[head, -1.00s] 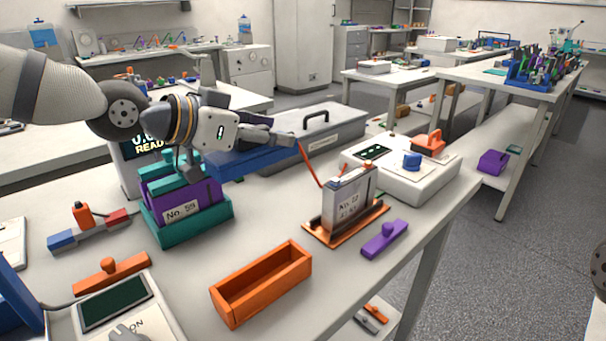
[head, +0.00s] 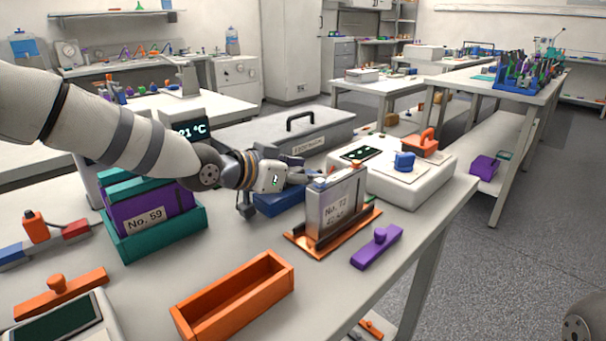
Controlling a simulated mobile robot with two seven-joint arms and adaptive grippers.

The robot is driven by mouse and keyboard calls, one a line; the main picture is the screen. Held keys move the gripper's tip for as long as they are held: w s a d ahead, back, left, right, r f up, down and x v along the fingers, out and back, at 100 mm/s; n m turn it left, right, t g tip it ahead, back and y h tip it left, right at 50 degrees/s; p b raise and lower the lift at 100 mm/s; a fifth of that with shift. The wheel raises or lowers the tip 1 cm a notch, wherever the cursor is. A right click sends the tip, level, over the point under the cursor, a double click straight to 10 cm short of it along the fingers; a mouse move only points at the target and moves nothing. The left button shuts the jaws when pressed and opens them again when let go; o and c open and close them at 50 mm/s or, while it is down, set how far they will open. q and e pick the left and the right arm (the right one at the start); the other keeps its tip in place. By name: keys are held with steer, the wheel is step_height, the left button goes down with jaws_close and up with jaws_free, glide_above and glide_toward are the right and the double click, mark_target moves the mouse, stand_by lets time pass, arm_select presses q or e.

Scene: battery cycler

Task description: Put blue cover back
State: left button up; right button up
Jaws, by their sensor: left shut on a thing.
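My left gripper (head: 296,180) comes in from the left and is shut on the blue cover (head: 280,200). It holds the cover just left of and behind a grey cell labelled No. 72 (head: 332,205). The gripper and the cell hide part of the cover, and I cannot tell whether it touches anything below. The cell stands upright on a copper-coloured tray (head: 299,240).
An orange open box (head: 235,300) and a purple handled piece (head: 377,247) lie in front. The purple No. 59 block in its teal holder (head: 165,237) is at left. A white device (head: 410,187) stands at right, near the table edge. A grey lidded case (head: 290,135) is behind.

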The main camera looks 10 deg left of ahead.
mark_target(293, 170)
arm_select(q)
steer(key=shift+r, duration=0.1)
steer(key=o, duration=1.4)
steer(key=v, duration=0.2)
steer(key=p+v, duration=0.1)
steer(key=v, duration=0.3)
steer(key=shift+s+a+r, duration=0.15)
steer(key=shift+s+r, duration=0.05)
steer(key=shift+r, duration=0.25)
steer(key=shift+s+a, duration=0.15)
steer(key=shift+s, duration=0.2)
steer(key=shift+s+a+f, duration=0.1)
steer(key=shift+f, duration=0.05)
arm_select(e)
steer(key=shift+w+r+t, duration=0.3)
steer(key=shift+w+r, duration=0.6)
steer(key=shift+r, duration=0.05)
